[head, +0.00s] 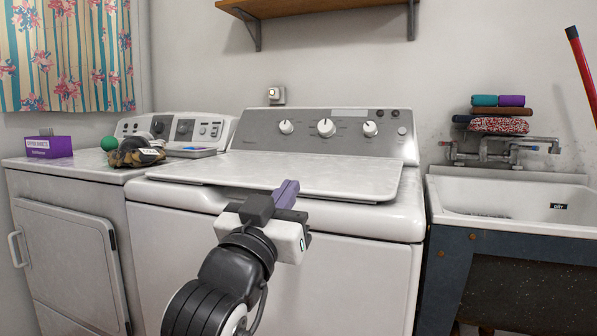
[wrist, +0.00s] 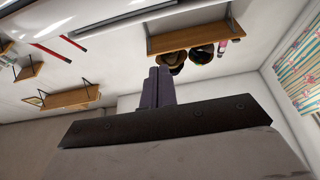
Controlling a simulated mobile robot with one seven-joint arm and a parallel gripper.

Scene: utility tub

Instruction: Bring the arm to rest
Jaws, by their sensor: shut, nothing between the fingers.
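My gripper (head: 288,190) is in front of the top-loading washer (head: 270,220) in the head view, near the front edge of its closed lid (head: 300,173). Its two purple-grey fingers are together with nothing between them. In the wrist view the fingers (wrist: 159,86) stand shut in the middle, pointing toward a wall and a wooden shelf (wrist: 187,38). My arm rises from the bottom of the head view to the gripper.
A dryer (head: 70,230) stands left, bearing a purple box (head: 49,147), a green ball (head: 109,143) and a dark patterned item (head: 136,152). A utility tub (head: 510,205) stands right, with folded cloths (head: 498,125) above it. A shelf (head: 320,8) hangs above the washer.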

